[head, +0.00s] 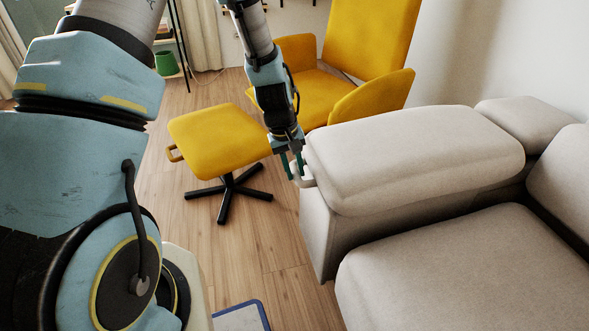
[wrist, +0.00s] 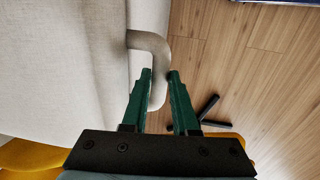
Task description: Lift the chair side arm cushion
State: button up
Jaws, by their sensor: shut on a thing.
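The arm cushion (head: 415,155) nearest the yellow chair is a pale beige padded block on the sofa's side arm (head: 318,235). It looks level, and I see no clear gap under it. A pale loop handle (head: 306,180) sticks out from its left end. In the wrist view the handle (wrist: 159,48) curves out from the cushion (wrist: 60,65) and down between my green fingers. My gripper (head: 291,172) points down at the cushion's left end, shut on the handle. The fingers (wrist: 160,76) stand on both sides of the bar.
The yellow chair (head: 368,38) stands close behind the cushion. A yellow footstool (head: 215,135) on a black star base is left of my gripper. The beige sofa seat (head: 465,275) fills the lower right. Wooden floor (head: 250,245) is free left of the sofa.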

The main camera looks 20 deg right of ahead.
grip_shut()
dwell(0.9)
